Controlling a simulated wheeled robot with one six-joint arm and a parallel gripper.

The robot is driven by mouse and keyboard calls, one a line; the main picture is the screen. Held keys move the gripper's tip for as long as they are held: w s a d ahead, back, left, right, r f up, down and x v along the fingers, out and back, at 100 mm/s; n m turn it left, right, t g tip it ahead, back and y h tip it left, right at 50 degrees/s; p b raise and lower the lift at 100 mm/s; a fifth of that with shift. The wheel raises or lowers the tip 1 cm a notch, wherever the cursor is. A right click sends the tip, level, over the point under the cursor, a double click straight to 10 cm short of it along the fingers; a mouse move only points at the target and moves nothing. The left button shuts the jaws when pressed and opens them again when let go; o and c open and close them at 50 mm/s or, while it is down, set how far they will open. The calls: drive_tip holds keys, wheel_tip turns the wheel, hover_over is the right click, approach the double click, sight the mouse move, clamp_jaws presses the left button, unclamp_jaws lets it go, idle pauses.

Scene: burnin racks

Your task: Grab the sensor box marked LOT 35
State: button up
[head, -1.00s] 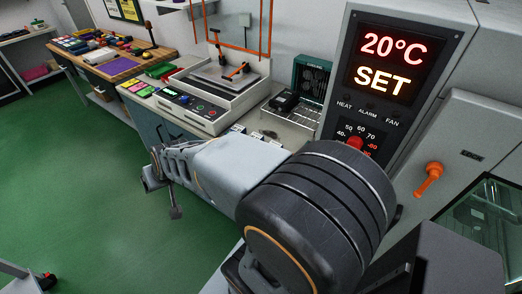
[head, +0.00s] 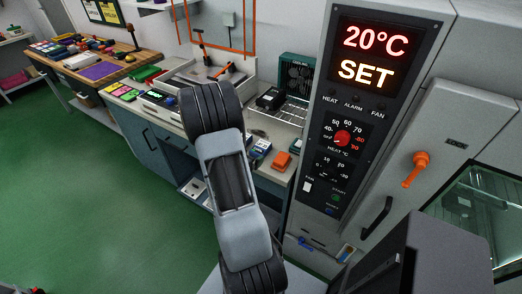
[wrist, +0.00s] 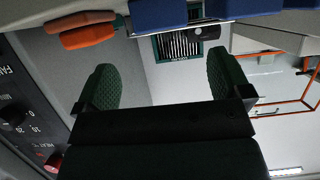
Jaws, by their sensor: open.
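In the wrist view my gripper (wrist: 161,72) is open, with its two dark green padded fingers wide apart and nothing between them. My gripper is hidden in the head view.
The tall oven panel (head: 345,150) with a 20°C SET display stands close on the right. A teal fan unit (head: 298,75) and a black device (head: 270,98) are on the bench behind. Green floor (head: 90,190) is clear on the left.

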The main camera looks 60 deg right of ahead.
sight(259, 148)
drive_tip(key=shift+f+p+x, duration=0.2)
drive_tip(key=shift+p+x, duration=0.25)
drive_tip(key=shift+x, duration=4.35)
drive_tip(key=shift+w+a, duration=0.1)
drive_tip(key=shift+w, duration=0.1)
drive_tip(key=c, duration=1.1)
drive_tip(key=shift+r, duration=0.2)
